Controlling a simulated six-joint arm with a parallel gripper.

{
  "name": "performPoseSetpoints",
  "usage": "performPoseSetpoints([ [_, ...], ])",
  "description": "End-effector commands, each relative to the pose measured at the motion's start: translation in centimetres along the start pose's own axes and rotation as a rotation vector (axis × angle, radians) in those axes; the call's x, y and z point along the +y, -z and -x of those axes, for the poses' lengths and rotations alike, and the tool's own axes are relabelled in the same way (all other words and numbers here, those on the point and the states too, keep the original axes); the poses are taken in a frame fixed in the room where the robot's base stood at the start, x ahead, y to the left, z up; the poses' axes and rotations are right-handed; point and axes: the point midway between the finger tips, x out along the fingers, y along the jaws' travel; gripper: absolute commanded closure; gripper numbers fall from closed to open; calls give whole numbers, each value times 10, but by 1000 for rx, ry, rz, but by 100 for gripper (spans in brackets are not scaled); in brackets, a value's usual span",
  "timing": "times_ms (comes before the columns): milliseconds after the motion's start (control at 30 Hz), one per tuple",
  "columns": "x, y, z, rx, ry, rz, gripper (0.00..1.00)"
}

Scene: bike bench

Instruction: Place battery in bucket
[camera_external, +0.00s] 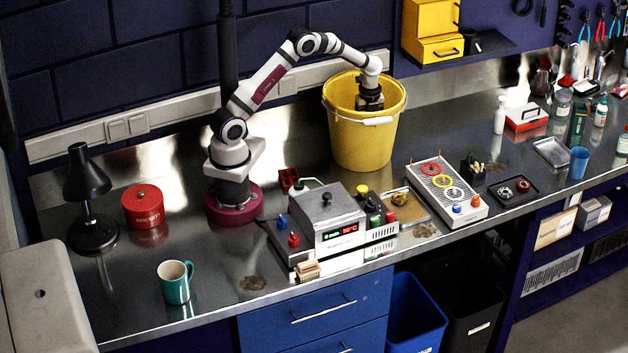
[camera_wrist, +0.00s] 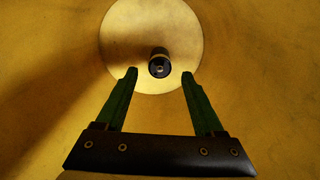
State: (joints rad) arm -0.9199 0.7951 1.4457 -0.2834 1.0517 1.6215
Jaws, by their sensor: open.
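The yellow bucket (camera_external: 362,143) stands on the metal bench, right of my arm's base. My gripper (camera_external: 369,100) points down into the bucket's mouth in the external view. In the wrist view my gripper (camera_wrist: 160,75) is open, with its two green fingers apart and nothing between them. A small dark cylinder, which looks like the battery (camera_wrist: 159,64), is on the pale bucket floor (camera_wrist: 125,35), beyond the fingertips. It shows end-on and is apart from the fingers. In the external view the bucket wall hides it.
A grey device with a red display (camera_external: 335,225) stands in front of the bucket. A panel with colored rings (camera_external: 445,190) lies to the right. A green mug (camera_external: 175,282) and red tin (camera_external: 143,205) are at the left. Bare bench shows around the mug.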

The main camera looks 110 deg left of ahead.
Motion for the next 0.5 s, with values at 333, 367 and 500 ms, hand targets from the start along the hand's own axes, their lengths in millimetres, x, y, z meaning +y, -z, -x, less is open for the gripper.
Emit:
performPoseSetpoints([
  [333,0,0,64,0,0,0,30],
  [367,0,0,65,0,0,0,30],
  [500,0,0,65,0,-1,0,30],
])
